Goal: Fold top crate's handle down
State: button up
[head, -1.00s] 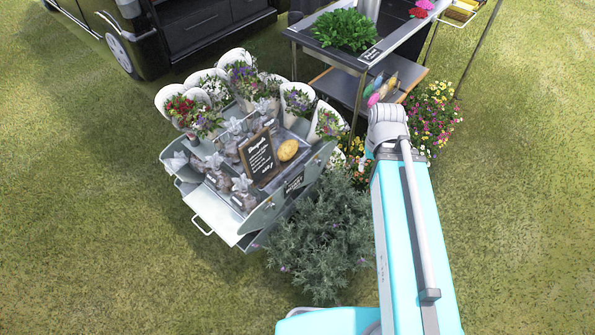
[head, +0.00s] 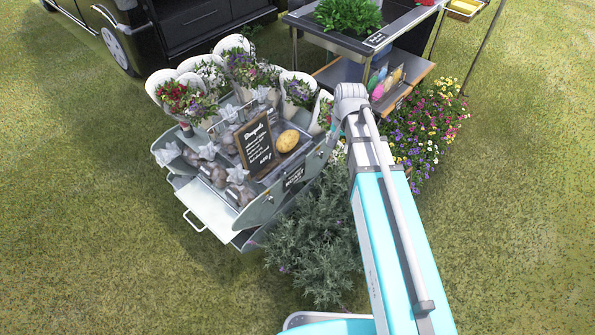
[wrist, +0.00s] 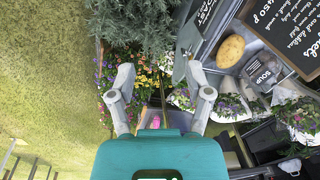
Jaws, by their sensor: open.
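My gripper (wrist: 160,74) is open and empty in the wrist view, its two grey fingers spread apart over flowers and foliage. In the head view it is hidden behind my own arm. I cannot make out a top crate with a raised handle for certain. Colourful flowers (head: 425,125) stand low to the right of my arm, and any crate under them is mostly hidden. In the wrist view, flowers (wrist: 108,82) show beside and between the fingers. A pale handle (head: 193,220) sticks out from the lower left of the grey flower stand (head: 205,205).
The stand carries bouquets (head: 183,100), a black price board (head: 257,146) and a yellow potato-like object (head: 288,141). A grey-green bush (head: 318,255) grows before it. A metal table (head: 325,40) stands behind. Open grass (head: 520,220) lies to the right.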

aim_at(296, 163)
jog(key=w+a+f+m+y+b, duration=0.1)
jog(key=w+a+f+m+b, duration=0.3)
jog(key=w+a+f+b, duration=0.7)
notch_tip(296, 163, down, 2)
jog(key=shift+w+a+f+t+b, duration=0.15)
jog(key=shift+a+t+b, duration=0.15)
jog(key=shift+a+b, duration=0.15)
jog(key=f+b, duration=0.4)
jog(key=w+a+f+b, duration=0.1)
jog(key=f+b, duration=0.4)
jog(key=a+f+b, duration=0.1)
jog(key=f+b, duration=0.3)
jog(key=shift+w+f, duration=0.15)
jog(key=shift+w, duration=0.15)
dwell(0.5)
